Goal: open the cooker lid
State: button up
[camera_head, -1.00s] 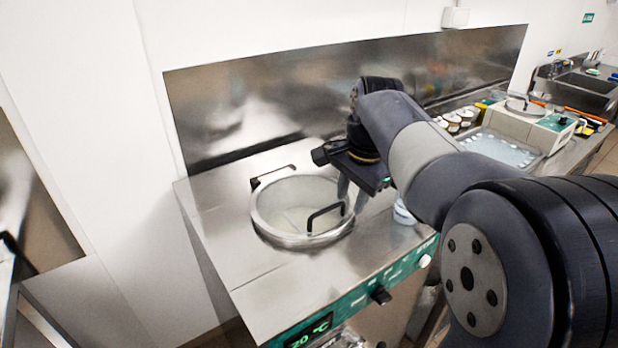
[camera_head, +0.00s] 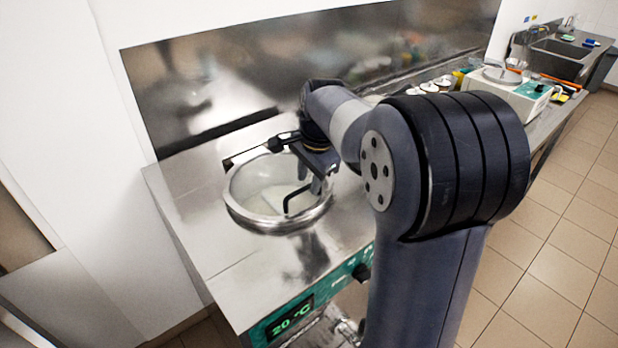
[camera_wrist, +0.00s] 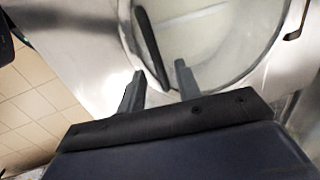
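The round cooker lid (camera_head: 262,196) sits in a steel rim in the metal counter. It looks pale and see-through, and appears closed. A black bar handle (camera_head: 290,199) stands on its near right part. My gripper (camera_head: 318,184) hangs over the lid's right edge, just right of the handle. In the wrist view, the two fingers of my gripper (camera_wrist: 159,70) are apart. The lower end of the black handle (camera_wrist: 150,45) reaches between the fingertips. Whether it touches either finger cannot be told. Part of the rim's right side is behind my gripper.
A steel backsplash (camera_head: 215,85) rises behind the counter. A panel with a green display (camera_head: 290,318) is on the counter's front. Tiled floor (camera_head: 560,230) is open at right.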

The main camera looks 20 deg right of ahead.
jog(key=shift+f, duration=0.25)
grip_shut()
dwell(0.5)
